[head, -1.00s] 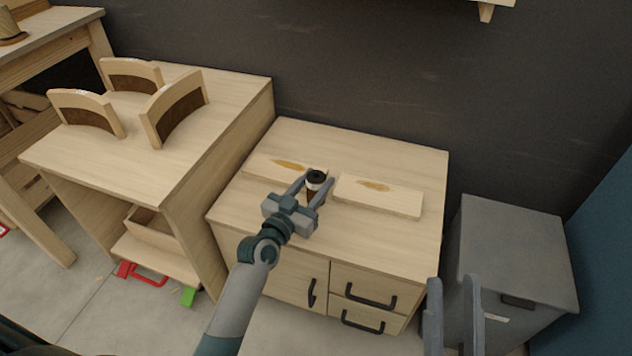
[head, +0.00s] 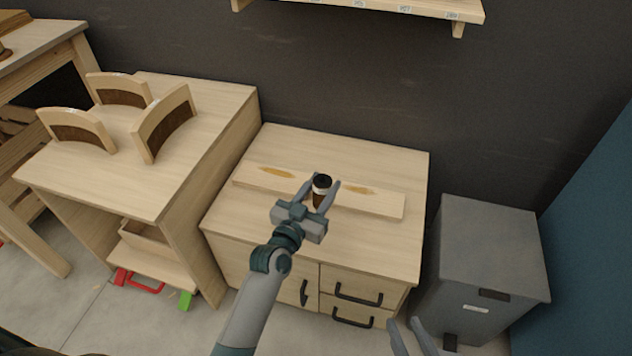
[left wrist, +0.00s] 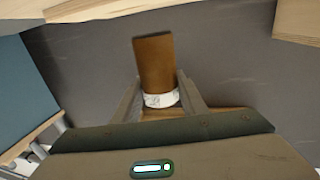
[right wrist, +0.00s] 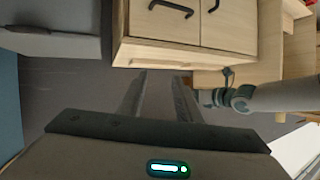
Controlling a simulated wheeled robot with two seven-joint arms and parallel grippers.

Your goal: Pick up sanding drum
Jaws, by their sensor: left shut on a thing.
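The sanding drum (head: 321,187) is a small cylinder with a black top, a white band and a brown body. My left gripper (head: 320,189) is shut on it, with one finger on each side, and appears to hold it above the low wooden cabinet. In the left wrist view the brown drum (left wrist: 154,64) with its white band stands between the fingers (left wrist: 160,98). My right gripper (head: 415,338) is at the bottom edge of the head view. In the right wrist view its fingers (right wrist: 158,95) are apart with nothing between them.
A pale board (head: 375,200) with yellowish marks lies on the cabinet (head: 360,238), partly behind my left gripper. A grey bin (head: 490,240) stands at right. A wall shelf (head: 400,8) hangs above.

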